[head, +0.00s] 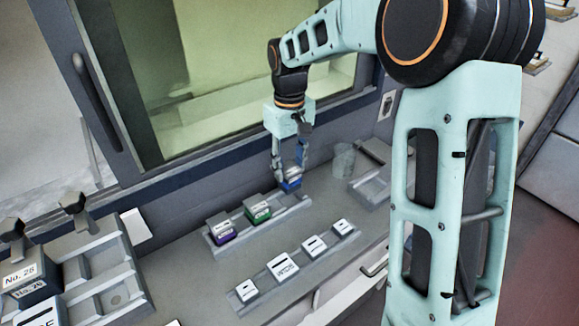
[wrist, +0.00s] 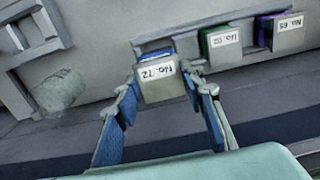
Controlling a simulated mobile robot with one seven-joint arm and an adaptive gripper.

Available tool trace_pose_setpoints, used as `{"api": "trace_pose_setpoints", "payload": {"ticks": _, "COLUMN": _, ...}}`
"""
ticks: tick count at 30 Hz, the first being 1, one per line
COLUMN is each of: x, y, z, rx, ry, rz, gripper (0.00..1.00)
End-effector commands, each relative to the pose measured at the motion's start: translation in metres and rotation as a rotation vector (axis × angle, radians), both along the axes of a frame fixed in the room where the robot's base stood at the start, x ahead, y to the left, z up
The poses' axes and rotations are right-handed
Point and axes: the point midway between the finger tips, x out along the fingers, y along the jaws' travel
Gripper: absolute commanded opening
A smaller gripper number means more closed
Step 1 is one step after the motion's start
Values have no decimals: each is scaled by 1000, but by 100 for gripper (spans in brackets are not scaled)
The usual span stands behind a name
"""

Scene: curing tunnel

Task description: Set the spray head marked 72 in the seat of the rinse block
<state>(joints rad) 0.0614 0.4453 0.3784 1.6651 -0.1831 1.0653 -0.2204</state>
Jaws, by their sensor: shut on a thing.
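The spray head marked 72 (wrist: 157,82) has a blue top and a grey face with an upside-down No. 72 label in the wrist view. My gripper (head: 290,176) is shut on it, with one finger on each side. In the head view the blue piece (head: 290,184) is at the right end of a grey rack (head: 272,223). I cannot tell whether it still touches the rack. A grey fixture with shallow recesses (head: 371,189) lies to the right, and another (head: 118,262) lies at the left. I cannot tell which is the rinse block.
A green spray head (head: 258,212) and a purple one (head: 221,232) stand in the same rack. White pieces (head: 283,266) sit on a strip in front. A clear cup (head: 343,160) is right of my gripper. A No. 26 block (head: 30,276) stands far left. A window frame rises behind.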

Motion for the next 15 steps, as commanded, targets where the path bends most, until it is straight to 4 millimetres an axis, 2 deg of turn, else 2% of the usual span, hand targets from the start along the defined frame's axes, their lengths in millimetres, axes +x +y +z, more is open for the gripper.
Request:
{"api": "trace_pose_setpoints", "payload": {"ticks": 8, "x": 0, "y": 0, "z": 0, "rx": 1, "ry": -1, "rz": 0, "gripper": 8}}
{"api": "trace_pose_setpoints", "payload": {"ticks": 15, "x": 0, "y": 0, "z": 16, "rx": 1, "ry": -1, "rz": 0, "gripper": 8}}
